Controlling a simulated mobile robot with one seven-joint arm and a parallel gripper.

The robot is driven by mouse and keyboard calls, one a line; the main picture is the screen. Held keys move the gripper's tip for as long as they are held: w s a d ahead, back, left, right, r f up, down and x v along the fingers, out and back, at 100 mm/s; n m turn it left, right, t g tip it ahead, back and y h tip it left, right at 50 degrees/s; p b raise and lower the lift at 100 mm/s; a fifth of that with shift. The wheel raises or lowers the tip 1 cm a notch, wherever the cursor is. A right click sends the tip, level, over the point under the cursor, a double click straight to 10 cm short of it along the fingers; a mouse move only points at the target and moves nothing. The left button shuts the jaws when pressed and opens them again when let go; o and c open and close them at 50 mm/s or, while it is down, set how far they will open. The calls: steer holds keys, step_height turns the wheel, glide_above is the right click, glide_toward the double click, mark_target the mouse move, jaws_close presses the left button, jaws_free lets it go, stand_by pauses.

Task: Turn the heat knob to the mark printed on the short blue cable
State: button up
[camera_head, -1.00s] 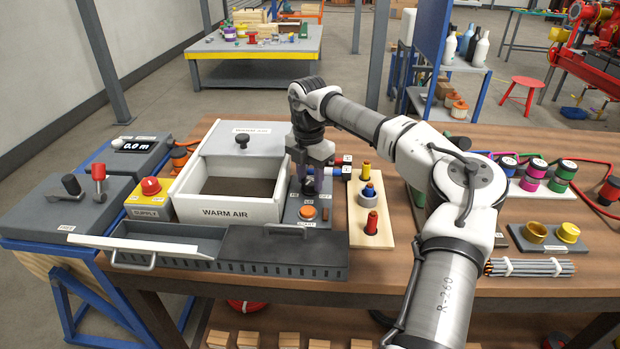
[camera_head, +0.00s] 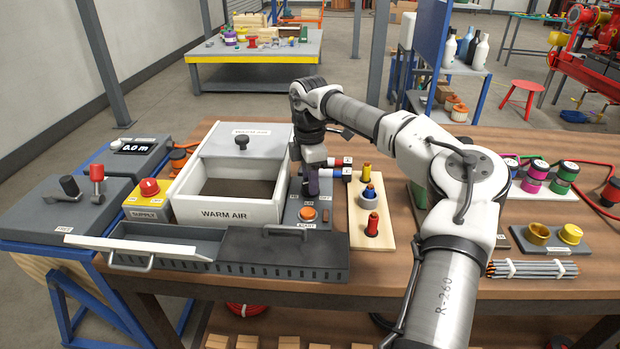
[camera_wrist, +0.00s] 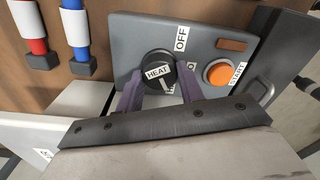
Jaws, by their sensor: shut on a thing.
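The heat knob (camera_wrist: 157,58) is black and round, with a white HEAT label and a white line on its face, in the wrist view. My gripper (camera_wrist: 160,88) is shut on it, one purple-grey finger at each side. In the head view my gripper (camera_head: 313,182) hides the knob. An OFF label (camera_wrist: 181,39) stands beside the knob; another label is partly hidden by a finger. A blue cable piece (camera_wrist: 76,31) lies beside a red one in the wrist view. No readable mark shows on the blue piece.
The grey control panel (camera_wrist: 208,28) also carries an orange START button (camera_wrist: 219,73), close to the right finger. The open warm air box (camera_head: 225,212) stands left of my gripper.

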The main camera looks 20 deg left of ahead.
steer(key=shift+w+r, duration=0.1)
steer(key=o, duration=1)
step_height(320, 180, up, 14)
steer(key=shift+a+f+b, duration=0.1)
steer(key=shift+b, duration=0.25)
